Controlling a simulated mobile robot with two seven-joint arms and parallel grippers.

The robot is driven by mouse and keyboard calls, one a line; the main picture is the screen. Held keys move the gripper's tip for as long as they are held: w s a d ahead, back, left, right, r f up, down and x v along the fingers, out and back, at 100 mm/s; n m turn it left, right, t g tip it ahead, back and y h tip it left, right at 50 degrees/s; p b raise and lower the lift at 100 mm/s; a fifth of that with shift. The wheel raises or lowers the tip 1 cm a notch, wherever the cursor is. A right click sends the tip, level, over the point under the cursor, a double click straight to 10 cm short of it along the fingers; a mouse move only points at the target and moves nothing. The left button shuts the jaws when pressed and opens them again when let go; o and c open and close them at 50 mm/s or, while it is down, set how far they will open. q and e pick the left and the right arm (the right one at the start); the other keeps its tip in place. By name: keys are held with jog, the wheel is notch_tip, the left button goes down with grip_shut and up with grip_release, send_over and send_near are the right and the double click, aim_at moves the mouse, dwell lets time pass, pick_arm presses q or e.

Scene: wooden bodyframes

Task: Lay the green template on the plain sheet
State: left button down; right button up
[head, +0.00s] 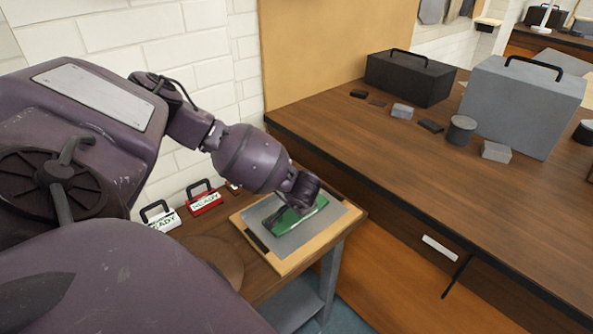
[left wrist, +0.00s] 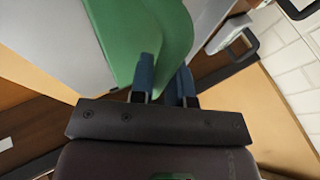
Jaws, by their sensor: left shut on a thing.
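The green template (head: 309,216) is over the grey plain sheet (head: 288,246), which lies on a light wooden board (head: 284,268). My left gripper (head: 284,213) reaches down from above and is shut on the template near its edge. In the left wrist view the template (left wrist: 140,30) runs between the two blue fingers (left wrist: 166,80), with the grey sheet (left wrist: 55,38) beyond it. The template looks tilted to the sheet, and I cannot tell whether they touch. My arm hides part of the sheet. My right gripper is not in view.
A dark bar (head: 256,240) lies along the board's left edge. White (head: 160,217) and red (head: 204,199) handled signs stand behind, left of the board. The larger wooden bench at right holds a black case (head: 410,78), a grey case (head: 522,105) and small blocks.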

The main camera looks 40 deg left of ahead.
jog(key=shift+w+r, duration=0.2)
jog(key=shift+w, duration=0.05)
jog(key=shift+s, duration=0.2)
pick_arm(q)
jog(key=c, duration=1.5)
grip_release()
jog(key=o, duration=0.5)
jog(key=shift+o, duration=0.7)
jog(key=shift+f, duration=0.15)
jog(key=o, duration=0.4)
jog(key=shift+s, duration=0.1)
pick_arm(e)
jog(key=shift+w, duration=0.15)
